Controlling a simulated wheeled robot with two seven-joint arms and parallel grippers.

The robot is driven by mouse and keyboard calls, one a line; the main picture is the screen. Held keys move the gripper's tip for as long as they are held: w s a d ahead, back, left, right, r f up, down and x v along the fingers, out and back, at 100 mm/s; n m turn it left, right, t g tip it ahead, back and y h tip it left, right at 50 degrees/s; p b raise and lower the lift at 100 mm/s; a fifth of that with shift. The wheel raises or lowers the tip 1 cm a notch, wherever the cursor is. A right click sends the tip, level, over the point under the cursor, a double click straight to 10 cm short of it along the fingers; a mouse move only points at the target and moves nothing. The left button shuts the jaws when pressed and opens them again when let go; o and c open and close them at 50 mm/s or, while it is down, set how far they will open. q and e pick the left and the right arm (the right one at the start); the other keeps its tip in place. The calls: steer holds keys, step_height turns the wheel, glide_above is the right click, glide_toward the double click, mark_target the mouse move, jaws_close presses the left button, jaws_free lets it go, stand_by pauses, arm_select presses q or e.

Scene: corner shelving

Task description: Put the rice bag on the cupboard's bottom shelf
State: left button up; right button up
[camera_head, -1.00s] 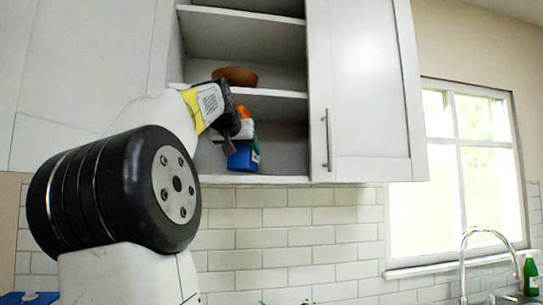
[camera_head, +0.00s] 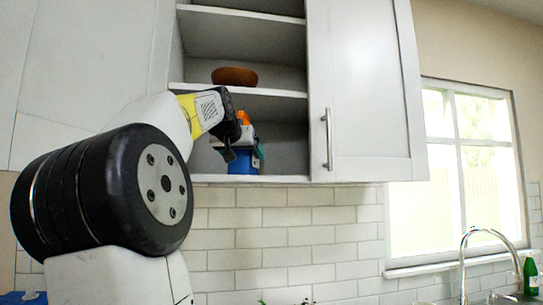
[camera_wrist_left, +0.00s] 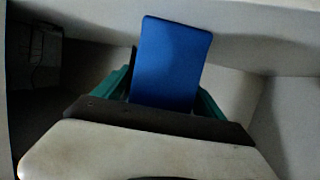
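The rice bag, which I take to be the blue packet (camera_head: 243,162), is in the cupboard's bottom compartment near the front. It looks upright, its lower end level with the bottom shelf (camera_head: 272,179). My left gripper (camera_head: 244,151) reaches in from the left and hides its upper part. In the left wrist view the packet (camera_wrist_left: 172,65) stands directly ahead of the dark gripper body, with teal parts at both sides. I cannot tell if the fingers grip it or stand just clear. An orange patch shows above the packet. My right gripper is not in view.
A brown bowl (camera_head: 235,76) sits on the shelf above. The cupboard door (camera_head: 365,90) closes off the right side. The bottom compartment is clear right of the packet. A faucet (camera_head: 487,233) and green bottle (camera_head: 530,275) are at the lower right.

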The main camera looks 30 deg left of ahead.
arm_select(q)
steer(key=shift+s+r, duration=0.2)
steer(key=v, duration=1.1)
steer(key=shift+s, duration=0.25)
